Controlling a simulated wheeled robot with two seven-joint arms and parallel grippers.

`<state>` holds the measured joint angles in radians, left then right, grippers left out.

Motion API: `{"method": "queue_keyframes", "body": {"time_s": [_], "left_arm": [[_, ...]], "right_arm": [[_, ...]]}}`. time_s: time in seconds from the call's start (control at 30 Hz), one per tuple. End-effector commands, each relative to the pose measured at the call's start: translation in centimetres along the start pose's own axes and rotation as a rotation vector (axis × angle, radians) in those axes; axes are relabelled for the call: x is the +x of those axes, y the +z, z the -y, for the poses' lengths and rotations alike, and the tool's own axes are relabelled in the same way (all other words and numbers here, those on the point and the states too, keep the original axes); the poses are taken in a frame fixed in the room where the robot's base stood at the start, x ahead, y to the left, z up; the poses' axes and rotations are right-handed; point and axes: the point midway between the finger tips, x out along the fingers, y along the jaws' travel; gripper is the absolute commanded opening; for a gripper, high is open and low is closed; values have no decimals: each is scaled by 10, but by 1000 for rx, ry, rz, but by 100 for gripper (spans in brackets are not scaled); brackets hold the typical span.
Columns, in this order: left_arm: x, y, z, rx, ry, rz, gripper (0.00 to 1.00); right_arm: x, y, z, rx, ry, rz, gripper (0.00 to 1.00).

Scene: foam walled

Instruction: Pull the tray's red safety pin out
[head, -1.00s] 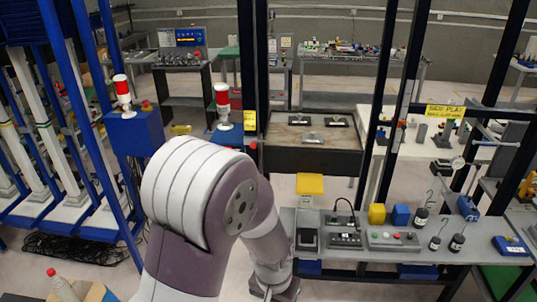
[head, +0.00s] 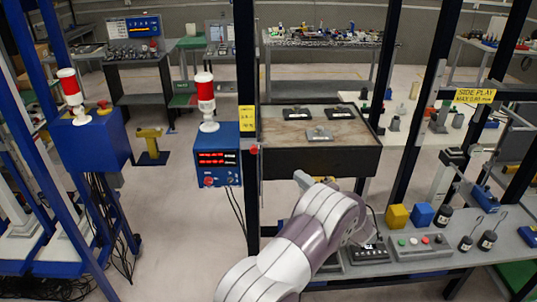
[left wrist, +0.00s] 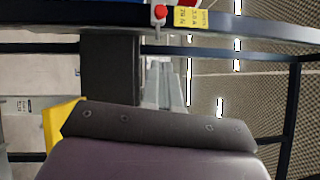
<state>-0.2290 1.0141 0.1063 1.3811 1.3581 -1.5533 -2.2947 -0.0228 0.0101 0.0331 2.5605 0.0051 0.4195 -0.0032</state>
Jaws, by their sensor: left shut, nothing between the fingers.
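The tray (head: 345,133) is a dark box with a brown top, fixed beside a black upright post. The red safety pin (head: 254,149) shows as a small red knob at the tray's left end, by the post. In the left wrist view the red knob (left wrist: 160,12) sits at the top edge, beside a yellow label. My left gripper (head: 302,180) is in front of the tray and below its top, to the right of the pin and apart from it. Its fingers (left wrist: 164,84) are shut and empty. My right gripper is not in view.
A blue box with red displays (head: 216,160) and a red-and-white lamp (head: 205,98) stands left of the post. Black plates (head: 295,113) lie on the tray. A grey bench (head: 465,262) with a button panel and weights is at the right.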

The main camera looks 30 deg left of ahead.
Motion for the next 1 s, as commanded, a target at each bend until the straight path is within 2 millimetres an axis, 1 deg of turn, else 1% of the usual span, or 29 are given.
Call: {"method": "queue_keyframes", "body": {"time_s": [0.3,0.37,0.43,0.57,0.7,0.87,0.9,1.0], "left_arm": [[1,0,-1,16,2,-3,0],[4,0,0,16,2,-2,0],[11,0,1,15,2,-1,0],[34,1,3,14,2,0,0],[66,1,2,15,2,-1,0],[100,0,2,15,2,-1,0],[107,3,4,16,2,-1,0],[117,15,4,17,3,-3,0]], "right_arm": [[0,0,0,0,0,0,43],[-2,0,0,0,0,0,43],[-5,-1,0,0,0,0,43],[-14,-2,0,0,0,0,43],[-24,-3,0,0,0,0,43],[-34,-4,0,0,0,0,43],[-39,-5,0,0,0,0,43],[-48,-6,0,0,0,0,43]]}}
